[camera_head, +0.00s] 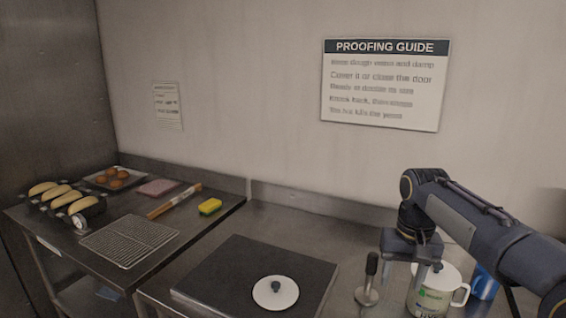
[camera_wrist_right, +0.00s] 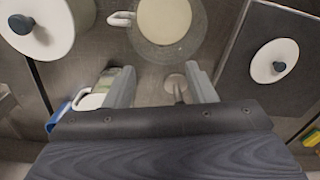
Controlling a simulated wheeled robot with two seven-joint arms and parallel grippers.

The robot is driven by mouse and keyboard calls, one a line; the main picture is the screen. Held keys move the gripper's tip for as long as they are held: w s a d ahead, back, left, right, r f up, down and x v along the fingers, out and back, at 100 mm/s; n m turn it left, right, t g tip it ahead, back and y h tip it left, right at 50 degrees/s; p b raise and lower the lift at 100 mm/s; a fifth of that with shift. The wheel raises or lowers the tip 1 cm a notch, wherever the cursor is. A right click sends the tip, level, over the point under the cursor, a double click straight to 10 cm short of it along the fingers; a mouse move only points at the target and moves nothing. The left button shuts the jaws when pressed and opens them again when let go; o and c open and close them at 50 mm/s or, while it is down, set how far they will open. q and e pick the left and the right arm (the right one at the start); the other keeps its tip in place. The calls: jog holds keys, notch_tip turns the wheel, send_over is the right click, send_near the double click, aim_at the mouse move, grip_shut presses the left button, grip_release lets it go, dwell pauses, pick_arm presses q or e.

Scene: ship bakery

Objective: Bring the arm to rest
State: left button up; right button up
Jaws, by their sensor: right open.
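My right gripper (camera_head: 408,272) hangs at the right of the head view, fingers pointing down, above the steel counter (camera_head: 250,222). In the right wrist view its two fingers (camera_wrist_right: 162,88) are apart, with nothing held between them. A small upright tool with a dark handle (camera_head: 371,268) and round base stands just left of the gripper in the head view. My left gripper is not in view.
A dark slab (camera_head: 235,270) bears a white lid with a dark knob (camera_head: 275,294). A lidded white pot (camera_wrist_right: 40,32) shows in the wrist view. The left table holds a wire rack (camera_head: 128,240), loaves and a sponge (camera_head: 210,207).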

jog(key=s+f+t+y, duration=0.1)
jog(key=s+t+y, duration=0.2)
jog(key=s, duration=1.2)
jog(key=s+a+f+t, duration=0.2)
jog(key=s+a+f, duration=0.2)
jog(key=s+f, duration=0.3)
jog(key=s, duration=0.3)
jog(key=shift+s+n+y, duration=0.2)
jog(key=shift+n+y, duration=0.1)
jog(key=shift+n, duration=0.1)
